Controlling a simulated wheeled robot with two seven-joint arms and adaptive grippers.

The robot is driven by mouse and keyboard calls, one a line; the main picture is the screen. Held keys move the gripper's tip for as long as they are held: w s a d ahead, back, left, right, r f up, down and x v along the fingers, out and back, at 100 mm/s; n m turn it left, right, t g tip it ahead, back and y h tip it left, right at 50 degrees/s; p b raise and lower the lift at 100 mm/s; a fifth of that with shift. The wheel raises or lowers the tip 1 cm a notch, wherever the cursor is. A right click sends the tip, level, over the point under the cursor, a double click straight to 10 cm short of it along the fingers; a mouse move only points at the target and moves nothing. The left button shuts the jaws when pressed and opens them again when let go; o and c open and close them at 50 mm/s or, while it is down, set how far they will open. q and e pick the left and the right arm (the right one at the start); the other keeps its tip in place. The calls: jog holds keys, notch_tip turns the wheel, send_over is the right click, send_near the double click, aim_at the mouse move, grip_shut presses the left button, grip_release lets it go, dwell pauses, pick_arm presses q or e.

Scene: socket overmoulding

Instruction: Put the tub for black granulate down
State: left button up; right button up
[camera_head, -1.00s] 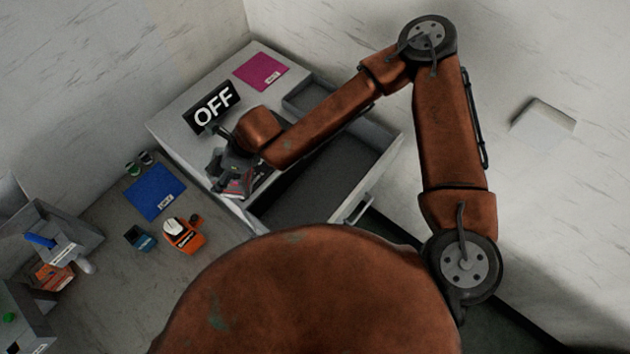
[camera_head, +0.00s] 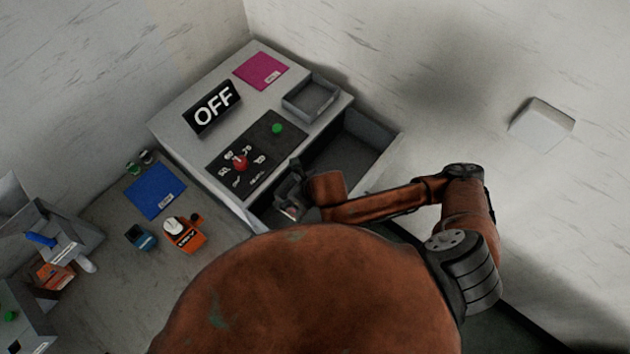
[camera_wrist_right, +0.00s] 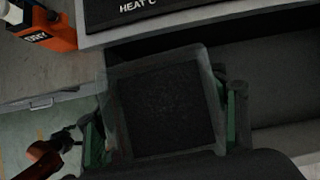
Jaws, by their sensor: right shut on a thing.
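My right gripper (camera_head: 290,198) is shut on the tub for black granulate (camera_wrist_right: 107,75). The tub is a clear, square container with black granulate (camera_wrist_right: 165,110) inside, seen from above between the fingers in the right wrist view. In the head view the gripper is at the near-left end of the open drawer (camera_head: 372,132) and largely hides the tub. I cannot tell whether the tub touches anything below. A brown arm with a small dark gripper, apparently my left (camera_wrist_right: 66,138), shows at the lower left of the wrist view; its jaws are unclear.
The machine top holds an OFF display (camera_head: 213,108), a control panel (camera_head: 262,142) with red and green knobs, a magenta mat (camera_head: 261,71) and an empty grey tray (camera_head: 312,97). On the lower bench are a blue mat (camera_head: 155,191) and an orange device (camera_head: 184,235).

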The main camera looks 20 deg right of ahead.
jog(key=f, duration=0.1)
jog(key=s+d+f+b, duration=0.1)
jog(key=s+d+f, duration=0.1)
jog(key=shift+d+f, duration=0.15)
jog(key=shift+f, duration=0.15)
jog(key=shift+w+d+f+m, duration=0.1)
jog(key=shift+d+f+m, duration=0.1)
jog(key=shift+d+m, duration=0.1)
jog(key=shift+w+d+f+p, duration=0.3)
jog(key=shift+w+d+f, duration=1.25)
jog(key=shift+f, duration=0.55)
jog(key=shift+w+d+f+p, duration=0.35)
jog(key=shift+w+d+f, duration=1.25)
jog(key=shift+f, duration=0.5)
jog(key=shift+w+d+f+p, duration=0.3)
jog(key=shift+w+d+f, duration=1.25)
jog(key=shift+f, duration=0.55)
jog(key=o, duration=1.6)
jog(key=shift+f, duration=0.15)
jog(key=shift+o, duration=0.2)
